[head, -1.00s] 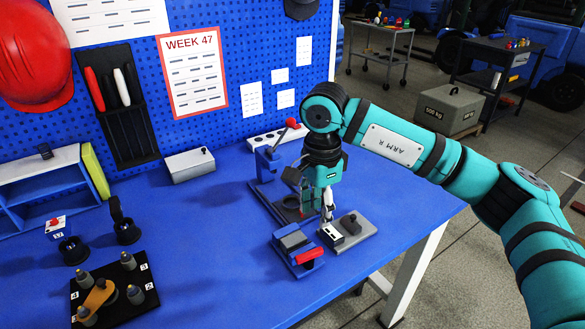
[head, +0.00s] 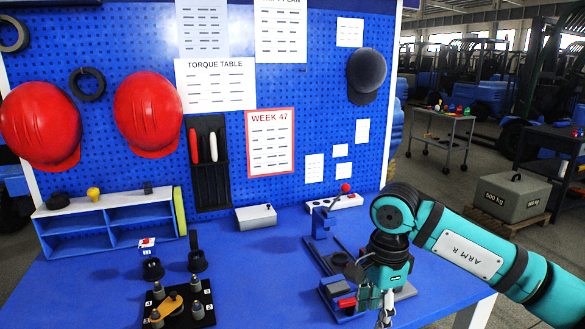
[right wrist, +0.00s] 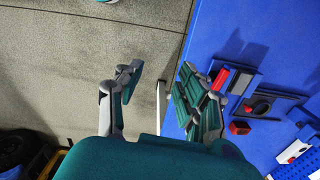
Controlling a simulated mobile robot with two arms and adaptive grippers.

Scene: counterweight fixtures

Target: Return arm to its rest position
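A fixture with a red handle (head: 346,302) stands left of the gripper, partly hidden by my arm. My left gripper is not in view.
A blue pegboard (head: 300,80) rises behind the blue table (head: 250,290).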

